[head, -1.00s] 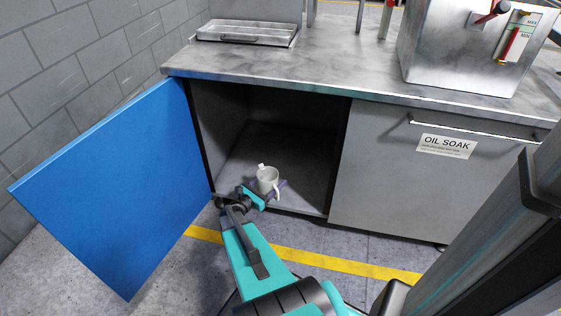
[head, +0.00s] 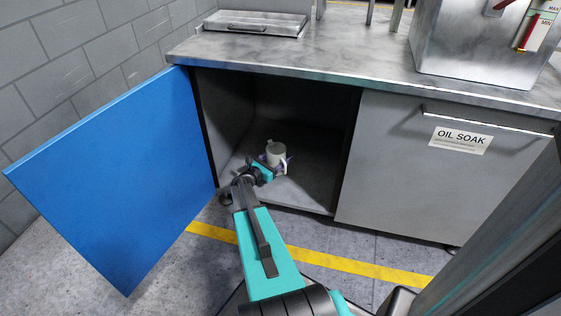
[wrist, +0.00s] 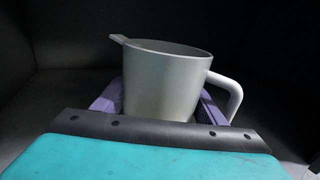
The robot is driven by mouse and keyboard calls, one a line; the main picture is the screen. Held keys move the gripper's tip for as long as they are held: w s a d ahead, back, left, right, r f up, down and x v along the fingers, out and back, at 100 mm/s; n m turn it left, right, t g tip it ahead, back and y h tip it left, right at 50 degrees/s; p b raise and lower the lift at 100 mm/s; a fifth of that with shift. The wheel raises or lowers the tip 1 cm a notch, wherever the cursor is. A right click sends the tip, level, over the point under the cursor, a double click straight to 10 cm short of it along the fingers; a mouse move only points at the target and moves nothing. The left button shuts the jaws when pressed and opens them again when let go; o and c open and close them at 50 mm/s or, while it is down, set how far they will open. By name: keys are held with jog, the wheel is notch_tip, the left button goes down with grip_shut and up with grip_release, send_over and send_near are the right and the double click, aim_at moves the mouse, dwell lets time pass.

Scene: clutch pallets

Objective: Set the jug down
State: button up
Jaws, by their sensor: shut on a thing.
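The jug (head: 276,152) is pale grey-white, with a spout and a side handle, and looks upright. It is inside the open cabinet, over the cabinet floor (head: 300,196). My gripper (head: 274,165) reaches in from the front and is shut on it. In the wrist view the jug (wrist: 165,85) stands between the purple fingers, with its spout to the left and its handle to the right. The gripper body hides its base, so I cannot tell whether it touches the floor.
The blue cabinet door (head: 110,180) stands open at the left. The metal worktop (head: 350,60) is above the opening, with a flat lidded tray (head: 255,23) on it. A closed panel labelled OIL SOAK (head: 460,140) is at the right. The cabinet floor around the jug looks clear.

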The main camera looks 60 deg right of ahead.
jog(key=shift+w+d, duration=0.2)
jog(key=shift+d, duration=0.15)
jog(key=shift+d+f, duration=0.1)
jog(key=shift+w+d, duration=0.15)
jog(key=shift+d, duration=0.05)
jog(key=shift+w+d+f+b, duration=0.1)
jog(key=shift+d+f+b, duration=0.05)
jog(key=shift+f+b, duration=0.45)
jog(key=shift+w+d+f+b, duration=0.1)
jog(key=shift+d+f+b, duration=0.05)
jog(key=shift+f+b, duration=0.7)
jog(key=shift+f, duration=0.3)
jog(key=shift+f, duration=0.1)
jog(key=o, duration=1.3)
jog(key=shift+c, duration=0.2)
